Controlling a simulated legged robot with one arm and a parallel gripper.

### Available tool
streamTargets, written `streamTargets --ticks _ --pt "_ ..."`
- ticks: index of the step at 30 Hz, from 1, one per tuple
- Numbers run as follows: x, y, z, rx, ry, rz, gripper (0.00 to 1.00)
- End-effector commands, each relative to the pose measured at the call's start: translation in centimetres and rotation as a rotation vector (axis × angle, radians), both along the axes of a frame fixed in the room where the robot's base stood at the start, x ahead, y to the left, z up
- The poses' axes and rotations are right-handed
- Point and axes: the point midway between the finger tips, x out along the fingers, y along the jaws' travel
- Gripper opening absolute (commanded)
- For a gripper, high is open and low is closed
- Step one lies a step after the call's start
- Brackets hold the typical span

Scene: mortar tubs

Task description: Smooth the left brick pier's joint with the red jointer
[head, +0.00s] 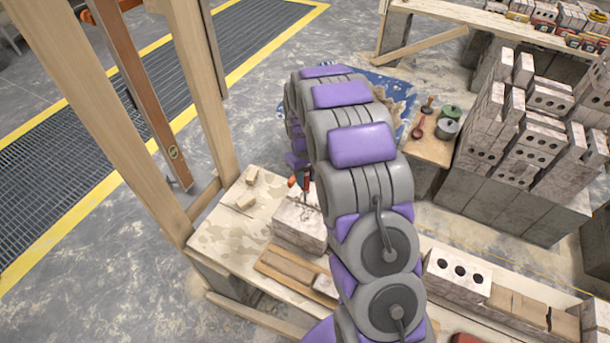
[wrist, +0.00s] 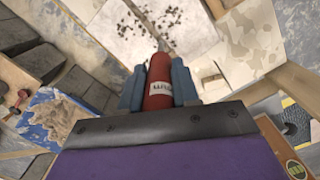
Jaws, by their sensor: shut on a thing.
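In the wrist view the jointer points toward a pale brick face with dark crumbs, the left brick pier (wrist: 133,28). In the head view this whitish pier (head: 299,228) stands on the wooden bench, and a red bit of the jointer (head: 306,183) shows just above its top. My arm hides most of the gripper there. I cannot tell whether the jointer's tip touches the pier.
The bench (head: 226,236) has small wood scraps and a flat board (head: 287,268) in front of the pier. Wooden posts (head: 205,85) rise at the left. A holed brick (head: 457,272) lies to the right. Stacked bricks (head: 500,130) and a small table of tubs (head: 433,147) stand beyond.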

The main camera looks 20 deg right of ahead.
Motion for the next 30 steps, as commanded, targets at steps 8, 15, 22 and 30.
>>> streamTargets --ticks 8,15,22,30 --pt "0.0 0.0 -0.1 0.000 0.000 0.000 0.00" --pt "0.0 0.0 -0.5 0.000 0.000 0.000 0.00" --pt "0.0 0.0 -0.9 0.000 0.000 0.000 0.00" --pt "0.0 0.0 -1.1 0.000 0.000 0.000 0.00"
